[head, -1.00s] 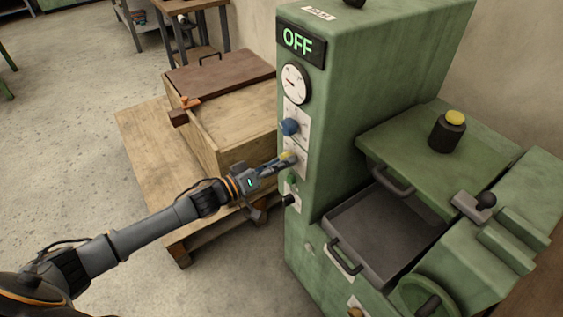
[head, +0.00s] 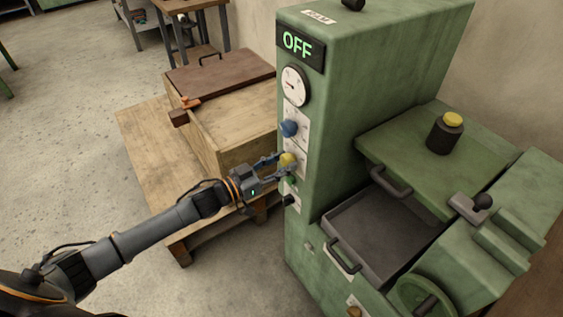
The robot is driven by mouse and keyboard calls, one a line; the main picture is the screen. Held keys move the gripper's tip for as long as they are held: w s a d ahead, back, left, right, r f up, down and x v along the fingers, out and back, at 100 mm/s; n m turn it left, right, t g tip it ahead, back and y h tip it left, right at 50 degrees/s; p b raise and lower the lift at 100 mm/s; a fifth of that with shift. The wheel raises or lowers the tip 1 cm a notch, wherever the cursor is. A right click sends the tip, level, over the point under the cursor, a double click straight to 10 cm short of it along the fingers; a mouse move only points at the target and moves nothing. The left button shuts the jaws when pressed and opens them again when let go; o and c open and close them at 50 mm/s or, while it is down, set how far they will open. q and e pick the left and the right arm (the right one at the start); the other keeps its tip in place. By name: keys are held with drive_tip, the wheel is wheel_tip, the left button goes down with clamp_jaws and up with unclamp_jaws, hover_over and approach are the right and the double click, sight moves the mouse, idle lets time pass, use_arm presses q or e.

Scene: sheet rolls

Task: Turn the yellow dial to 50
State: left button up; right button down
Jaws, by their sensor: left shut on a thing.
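The yellow dial (head: 288,160) is on a white scale plate on the front of the green machine (head: 345,130), below the blue dial (head: 289,128). My left gripper (head: 285,166) reaches it from the left and is shut on it, one finger at its upper left and the other below it. The dial's scale numbers and pointer are too small to read. The display (head: 298,43) at the top shows OFF. My right gripper is not in view.
A green knob (head: 291,181) and a black knob (head: 289,200) sit just below the yellow dial. A round gauge (head: 295,86) is above. A wooden crate (head: 215,150) on a pallet (head: 140,130) stands close to the left. A metal drawer (head: 385,235) is at the right.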

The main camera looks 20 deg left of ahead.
use_arm(q)
drive_tip(key=m, duration=0.4)
drive_tip(key=shift+m, duration=0.3)
drive_tip(key=m, duration=0.3)
drive_tip(key=shift+m+b, duration=0.3)
drive_tip(key=m, duration=0.3)
drive_tip(key=shift+f+m+b, duration=0.1)
drive_tip(key=shift+m+b, duration=0.2)
drive_tip(key=shift+b, duration=0.05)
drive_tip(key=m+b, duration=0.1)
drive_tip(key=m, duration=0.3)
drive_tip(key=shift+m, duration=0.4)
drive_tip(key=o, duration=1.2)
